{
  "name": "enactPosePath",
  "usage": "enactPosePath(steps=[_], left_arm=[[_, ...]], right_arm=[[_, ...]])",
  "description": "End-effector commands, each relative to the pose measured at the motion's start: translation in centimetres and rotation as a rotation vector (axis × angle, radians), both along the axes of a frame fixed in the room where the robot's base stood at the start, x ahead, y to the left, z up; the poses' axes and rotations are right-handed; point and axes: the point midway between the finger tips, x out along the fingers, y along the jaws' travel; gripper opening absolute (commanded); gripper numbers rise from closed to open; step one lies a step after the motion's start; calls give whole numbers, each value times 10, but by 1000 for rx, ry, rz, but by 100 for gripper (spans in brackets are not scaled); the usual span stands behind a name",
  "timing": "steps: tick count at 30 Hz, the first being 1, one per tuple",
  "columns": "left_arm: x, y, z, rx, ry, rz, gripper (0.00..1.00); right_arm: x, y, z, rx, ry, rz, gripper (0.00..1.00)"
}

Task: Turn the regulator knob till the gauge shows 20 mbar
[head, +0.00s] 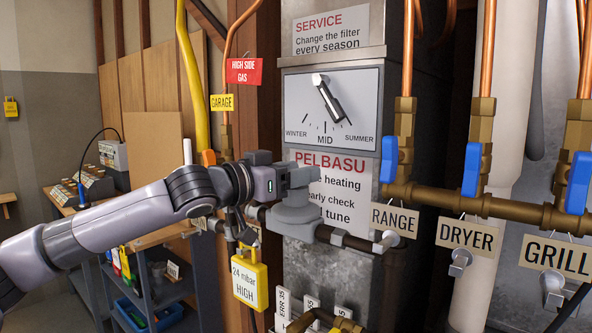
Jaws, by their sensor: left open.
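A grey regulator (297,217) sits on the dark horizontal pipe in front of the metal furnace casing. My left gripper (302,180) is open at the top of the regulator, where its knob would be. The gripper hides most of that spot, and I cannot tell whether the fingers touch the knob. No gauge with an mbar scale can be made out. A white dial plate (355,112) marked WINTER, MID and SUMMER is on the casing, its metal lever tilted from upper left to lower right. My right gripper is not in view.
A yellow tag (250,284) reading "24 mbar HIGH" hangs below my left wrist. Blue valve handles (389,159) stand on the brass manifold (480,204) at right, above the RANGE, DRYER and GRILL tags. A yellow pipe (191,75) rises behind my arm. A shelf cart (150,300) stands at lower left.

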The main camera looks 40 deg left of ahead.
Motion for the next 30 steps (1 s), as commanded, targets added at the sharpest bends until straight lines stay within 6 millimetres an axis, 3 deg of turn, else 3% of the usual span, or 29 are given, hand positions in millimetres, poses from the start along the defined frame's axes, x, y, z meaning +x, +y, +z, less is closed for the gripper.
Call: enactPosePath(steps=[8,12,20,30], left_arm=[[1,0,0,0,0,0,48],[1,0,0,0,0,0,2],[1,0,-1,0,-1,10,2],[1,-2,-5,-2,-3,136,2]], right_arm=[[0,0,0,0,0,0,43],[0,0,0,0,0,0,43],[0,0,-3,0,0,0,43],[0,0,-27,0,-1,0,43]])
